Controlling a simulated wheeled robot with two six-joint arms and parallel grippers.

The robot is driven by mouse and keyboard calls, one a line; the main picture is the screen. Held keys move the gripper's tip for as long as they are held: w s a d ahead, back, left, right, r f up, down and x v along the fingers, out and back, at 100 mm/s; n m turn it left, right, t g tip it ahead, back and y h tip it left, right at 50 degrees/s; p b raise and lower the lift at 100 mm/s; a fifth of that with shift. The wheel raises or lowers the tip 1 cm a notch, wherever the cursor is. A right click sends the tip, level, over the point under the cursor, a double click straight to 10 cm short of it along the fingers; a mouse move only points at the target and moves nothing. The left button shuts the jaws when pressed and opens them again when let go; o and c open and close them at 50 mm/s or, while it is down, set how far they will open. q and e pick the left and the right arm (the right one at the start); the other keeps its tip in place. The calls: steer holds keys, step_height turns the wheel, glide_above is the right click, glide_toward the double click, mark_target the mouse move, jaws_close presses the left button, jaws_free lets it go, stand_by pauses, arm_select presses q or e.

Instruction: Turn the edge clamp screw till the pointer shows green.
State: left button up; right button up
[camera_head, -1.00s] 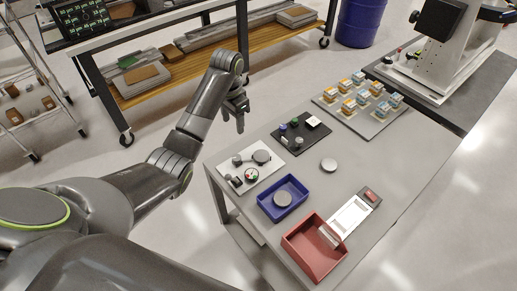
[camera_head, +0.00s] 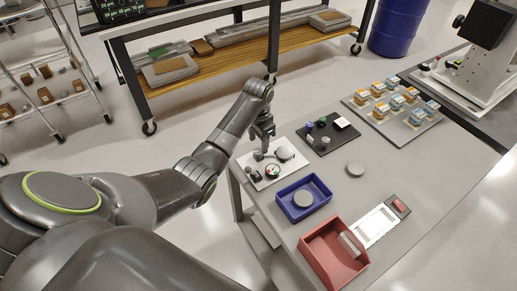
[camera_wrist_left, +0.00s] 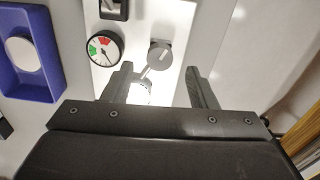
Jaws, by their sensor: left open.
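The white fixture plate (camera_head: 252,181) lies at the near left corner of the table. It bears a round mirror (camera_head: 285,153), a dial (camera_head: 271,171) and a grey round knob on a thin bar, apparently the edge clamp screw (camera_wrist_left: 159,55). My left gripper (camera_head: 264,143) is over the plate's far side, fingers down. My right gripper is not in view.
A dark block (camera_wrist_left: 113,8) stands on the plate past the dial. A blue bin (camera_head: 283,205) with a grey disc, a red bin (camera_head: 318,235) and a black board (camera_head: 322,148) with small parts are close by.

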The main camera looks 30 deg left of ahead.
mark_target(259, 151)
arm_select(q)
steer(key=shift+f, duration=2.05)
steer(key=shift+c, duration=0.4)
steer(key=c, duration=0.9)
steer(key=shift+r+m+p, duration=0.2)
steer(key=shift+m+p, duration=0.4)
steer(key=shift+p, duration=0.1)
steer(key=shift+m+p, duration=0.85)
steer(key=shift+m, duration=0.25)
steer(key=shift+m+p, duration=0.6)
steer(key=shift+m, duration=0.6)
steer(key=shift+f+m+p, duration=0.1)
steer(key=shift+m+p, duration=0.35)
steer(key=shift+m, duration=0.75)
